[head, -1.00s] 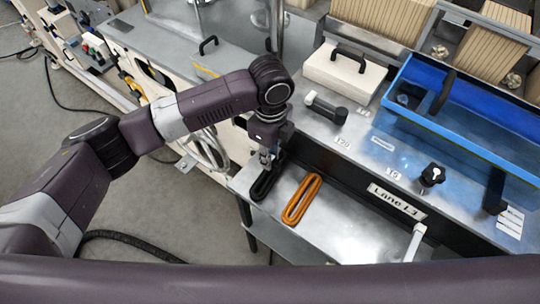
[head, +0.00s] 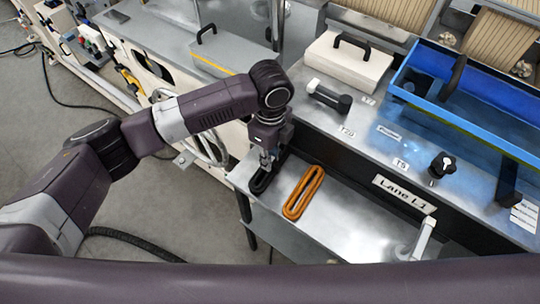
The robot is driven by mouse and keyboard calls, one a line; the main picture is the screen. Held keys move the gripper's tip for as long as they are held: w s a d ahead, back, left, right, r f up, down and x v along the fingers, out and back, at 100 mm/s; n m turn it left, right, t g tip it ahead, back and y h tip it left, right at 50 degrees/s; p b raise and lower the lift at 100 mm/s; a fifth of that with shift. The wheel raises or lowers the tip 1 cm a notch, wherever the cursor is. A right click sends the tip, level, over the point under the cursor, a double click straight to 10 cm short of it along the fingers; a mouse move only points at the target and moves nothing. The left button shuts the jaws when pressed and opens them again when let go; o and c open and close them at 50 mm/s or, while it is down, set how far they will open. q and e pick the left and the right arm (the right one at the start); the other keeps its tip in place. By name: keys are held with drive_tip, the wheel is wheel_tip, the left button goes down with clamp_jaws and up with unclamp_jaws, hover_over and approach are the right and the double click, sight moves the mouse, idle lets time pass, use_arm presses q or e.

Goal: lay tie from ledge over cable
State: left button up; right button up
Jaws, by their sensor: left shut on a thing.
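A black looped tie (head: 262,181) and an orange looped tie (head: 303,192) lie side by side on the metal ledge (head: 340,215). My left gripper (head: 267,161) points down at the far end of the black tie and is shut on it; the arm and fingers partly hide that end. The black tie appears to rest on the ledge still. A dark ribbed cable (head: 130,239) lies on the floor at the lower left; I cannot tell whether it is the task's cable. My right gripper is out of view.
Behind the ledge stands a machine front with the sign "Lane L1" (head: 404,194) and a black knob (head: 442,166). A blue tray (head: 455,115) and a white block with a handle (head: 348,62) sit above. White hoses (head: 212,150) hang left of the ledge.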

use_arm(q)
drive_tip(key=shift+s+f, duration=0.25)
drive_tip(key=shift+f, duration=0.15)
drive_tip(key=o, duration=0.8)
drive_tip(key=shift+a, duration=0.1)
drive_tip(key=shift+w, duration=0.1)
drive_tip(key=shift+r, duration=0.1)
